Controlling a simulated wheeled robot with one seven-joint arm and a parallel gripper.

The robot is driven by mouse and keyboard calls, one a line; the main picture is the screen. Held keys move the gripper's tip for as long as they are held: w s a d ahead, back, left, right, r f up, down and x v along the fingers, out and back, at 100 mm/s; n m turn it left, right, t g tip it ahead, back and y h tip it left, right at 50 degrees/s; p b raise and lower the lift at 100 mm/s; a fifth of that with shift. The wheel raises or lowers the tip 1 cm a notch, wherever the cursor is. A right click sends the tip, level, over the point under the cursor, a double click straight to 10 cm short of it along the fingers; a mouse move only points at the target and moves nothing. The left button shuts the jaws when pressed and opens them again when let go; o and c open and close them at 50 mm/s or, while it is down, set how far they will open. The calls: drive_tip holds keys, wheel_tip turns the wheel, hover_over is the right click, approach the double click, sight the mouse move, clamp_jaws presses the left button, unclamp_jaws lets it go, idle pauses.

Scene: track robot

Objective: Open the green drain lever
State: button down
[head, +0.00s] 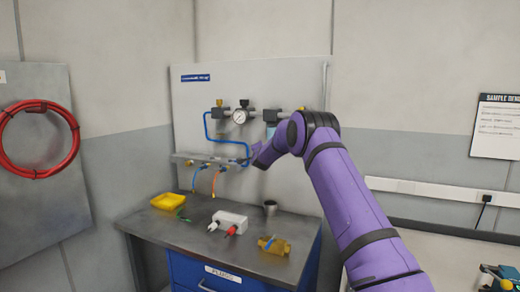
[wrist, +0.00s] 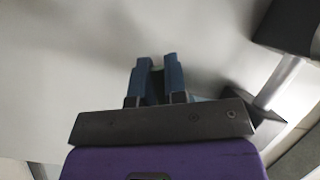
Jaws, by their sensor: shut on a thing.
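My gripper (head: 254,160) is at the lower part of the grey wall panel (head: 285,95), right of the end of the blue tube (head: 226,141). In the wrist view my gripper (wrist: 156,65) has its two blue fingers close together, shut on a small dark greenish piece (wrist: 155,86) between them. This fits the green drain lever, but the fingers hide most of it. How far the lever is turned cannot be told. My purple arm covers the panel's lower right in the head view.
A pressure gauge (head: 239,117) and fittings are above my gripper. Below stands a workbench (head: 170,236) with a yellow tray (head: 168,201), a white block (head: 231,219), a metal cup (head: 270,208) and a brass valve (head: 274,246). A red hose coil (head: 72,128) hangs at left.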

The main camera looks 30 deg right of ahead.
drive_tip(key=shift+s+d+f+n+g, duration=0.4)
drive_tip(key=shift+n+g, duration=0.35)
drive_tip(key=shift+n, duration=0.6)
drive_tip(key=shift+s+d+f+n+g, duration=0.3)
drive_tip(key=shift+s+f+n+g, duration=0.35)
drive_tip(key=shift+n, duration=0.65)
drive_tip(key=shift+s+d+f+n+g, duration=0.3)
drive_tip(key=shift+n+g, duration=0.6)
drive_tip(key=shift+n, duration=0.45)
drive_tip(key=shift+s, duration=0.1)
drive_tip(key=c, duration=1.2)
unclamp_jaws()
drive_tip(key=shift+o, duration=0.2)
drive_tip(key=v, duration=1)
drive_tip(key=shift+s+a, duration=0.25)
drive_tip(key=shift+a, duration=0.05)
drive_tip(key=shift+r, duration=0.1)
